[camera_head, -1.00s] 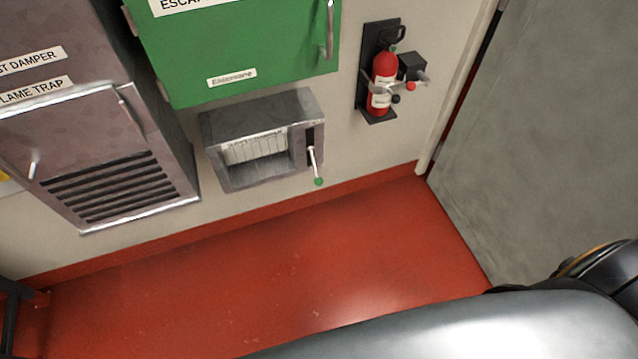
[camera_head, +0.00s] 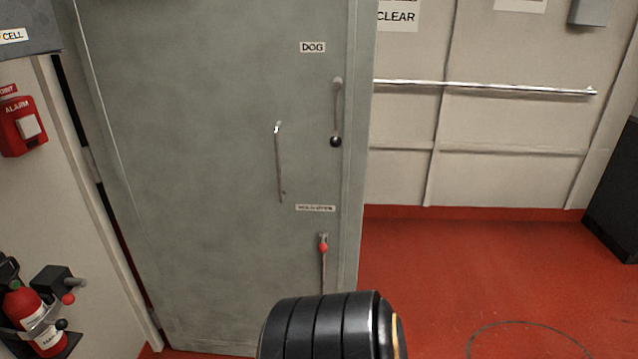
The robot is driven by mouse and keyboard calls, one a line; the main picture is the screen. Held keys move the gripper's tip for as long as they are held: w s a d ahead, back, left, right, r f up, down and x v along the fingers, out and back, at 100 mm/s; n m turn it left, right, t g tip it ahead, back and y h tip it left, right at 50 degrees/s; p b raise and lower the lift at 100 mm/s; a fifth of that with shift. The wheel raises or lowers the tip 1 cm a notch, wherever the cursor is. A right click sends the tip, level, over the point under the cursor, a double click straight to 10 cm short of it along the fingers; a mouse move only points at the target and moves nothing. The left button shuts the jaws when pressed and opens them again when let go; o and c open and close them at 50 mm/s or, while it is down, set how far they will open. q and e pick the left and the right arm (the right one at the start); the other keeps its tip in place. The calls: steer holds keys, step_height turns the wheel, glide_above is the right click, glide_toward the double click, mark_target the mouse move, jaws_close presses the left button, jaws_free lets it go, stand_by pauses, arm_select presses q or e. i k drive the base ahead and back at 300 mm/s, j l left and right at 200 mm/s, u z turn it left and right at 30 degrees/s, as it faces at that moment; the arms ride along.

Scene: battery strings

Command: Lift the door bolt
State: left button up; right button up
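The grey door (camera_head: 210,170) stands upright in the left and middle of the head view. Low near its right edge is a bolt with a red knob (camera_head: 323,247) on a thin vertical rod, under a small label (camera_head: 315,208) too small to read. The rod's lower end is hidden behind a black rounded part of my arm. Higher up, below a label reading DOG, hangs a lever (camera_head: 337,112) with a black knob. A long pull handle (camera_head: 279,162) is left of it. Neither gripper shows in the view.
A fire extinguisher (camera_head: 36,320) and a red alarm box (camera_head: 20,126) are on the wall at the left. A metal handrail (camera_head: 490,88) runs along the back wall. The red floor (camera_head: 450,270) right of the door is open, with a dark cabinet (camera_head: 615,195) at the far right.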

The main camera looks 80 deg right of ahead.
mark_target(322, 249)
steer(key=z, duration=2.65)
